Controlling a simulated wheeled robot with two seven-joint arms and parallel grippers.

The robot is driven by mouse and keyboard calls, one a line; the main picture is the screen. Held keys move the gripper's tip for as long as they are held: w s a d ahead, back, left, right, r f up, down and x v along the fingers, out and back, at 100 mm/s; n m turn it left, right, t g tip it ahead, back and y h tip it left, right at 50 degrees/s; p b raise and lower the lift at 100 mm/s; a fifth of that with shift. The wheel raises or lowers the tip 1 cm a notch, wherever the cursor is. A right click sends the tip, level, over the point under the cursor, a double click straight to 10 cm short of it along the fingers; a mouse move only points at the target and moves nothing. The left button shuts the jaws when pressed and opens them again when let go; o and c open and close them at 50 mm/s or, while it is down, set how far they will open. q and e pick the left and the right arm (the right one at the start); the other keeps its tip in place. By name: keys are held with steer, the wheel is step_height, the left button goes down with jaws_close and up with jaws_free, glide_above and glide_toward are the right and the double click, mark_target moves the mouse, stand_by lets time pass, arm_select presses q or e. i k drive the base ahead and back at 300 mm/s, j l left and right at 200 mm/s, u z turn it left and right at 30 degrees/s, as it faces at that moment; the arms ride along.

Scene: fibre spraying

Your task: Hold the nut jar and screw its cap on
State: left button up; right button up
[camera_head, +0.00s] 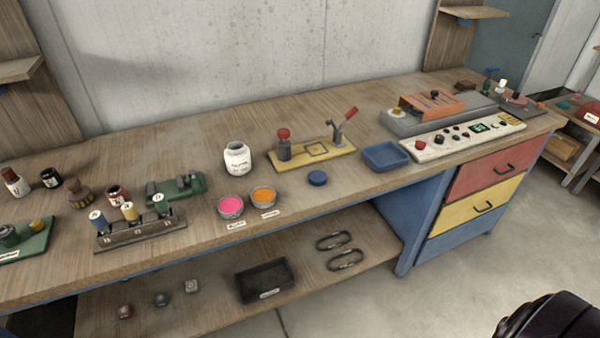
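A white jar (238,160) with a dark-lettered label stands upright on the workbench, near its middle. Its dark mouth is uncovered. A round blue cap (317,178) lies flat on the bench to the right of the jar and nearer the front edge, apart from it. Neither of my grippers is in view, so nothing is seen touching the jar or the cap.
Pink (231,206) and orange (263,196) pots stand in front of the jar. A yellow fixture board (311,154) with a red-handled lever is to its right, and a blue tray (385,156) beyond. A green device (176,190) stands left. Bench around the cap is clear.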

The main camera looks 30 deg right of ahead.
mark_target(238, 155)
steer(key=i+l, duration=0.1)
steer(key=l, duration=0.25)
steer(key=i+l, duration=0.1)
steer(key=l, duration=0.25)
steer(key=i+l, duration=0.1)
steer(key=l, duration=0.3)
steer(key=i+l+z, duration=0.1)
steer(key=l, duration=0.25)
